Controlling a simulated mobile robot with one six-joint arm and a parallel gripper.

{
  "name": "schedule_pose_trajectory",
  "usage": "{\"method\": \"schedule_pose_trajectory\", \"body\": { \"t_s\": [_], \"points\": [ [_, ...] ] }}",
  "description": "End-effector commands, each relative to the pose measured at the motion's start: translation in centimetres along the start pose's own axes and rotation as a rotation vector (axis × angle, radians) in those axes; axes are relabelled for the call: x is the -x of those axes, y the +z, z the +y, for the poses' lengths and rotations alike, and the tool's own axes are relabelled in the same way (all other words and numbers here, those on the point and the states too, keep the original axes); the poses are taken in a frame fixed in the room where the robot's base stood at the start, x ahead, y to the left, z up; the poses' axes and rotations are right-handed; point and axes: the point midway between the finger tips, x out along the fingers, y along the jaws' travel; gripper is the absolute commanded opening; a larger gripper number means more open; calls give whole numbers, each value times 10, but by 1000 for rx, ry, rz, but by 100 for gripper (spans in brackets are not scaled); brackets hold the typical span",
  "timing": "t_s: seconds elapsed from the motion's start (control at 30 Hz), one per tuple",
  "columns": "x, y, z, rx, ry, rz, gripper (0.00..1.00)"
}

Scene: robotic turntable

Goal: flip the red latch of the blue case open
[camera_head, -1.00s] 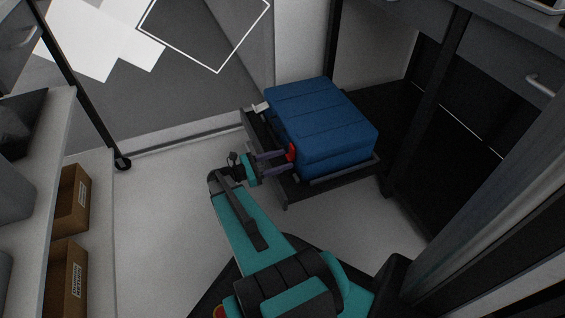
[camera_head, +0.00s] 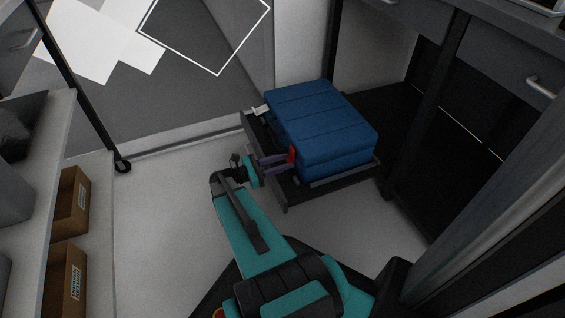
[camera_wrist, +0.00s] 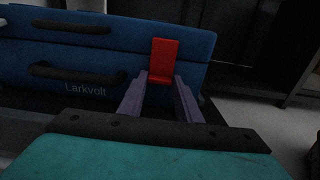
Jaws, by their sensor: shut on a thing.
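The blue case (camera_head: 322,122) sits on a dark pull-out platform (camera_head: 290,194). In the wrist view the case front (camera_wrist: 100,70) faces me, with two dark handles and the word Larkvolt. The red latch (camera_wrist: 164,54) is upright near the front's right end, across the seam; it also shows in the head view (camera_head: 292,154). My gripper (camera_wrist: 161,80) has its two purple fingers on either side of the latch's lower end, shut on it. In the head view my gripper (camera_head: 286,161) reaches the case's near left side from the left. The exact finger contact is partly hidden.
The platform's rim and a pale bracket (camera_head: 262,109) lie beside the case. Dark shelf posts (camera_head: 428,105) stand to the right. Cardboard boxes (camera_head: 70,205) sit on a shelf at the left. The pale floor left of my arm is clear.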

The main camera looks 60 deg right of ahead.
Motion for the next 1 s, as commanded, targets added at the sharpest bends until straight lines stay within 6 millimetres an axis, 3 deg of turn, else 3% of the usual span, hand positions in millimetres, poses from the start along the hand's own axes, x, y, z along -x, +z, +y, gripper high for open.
{"method": "schedule_pose_trajectory", "body": {
  "t_s": [1.0],
  "points": [
    [16,20,1,-1,4,301,9]
  ]
}}
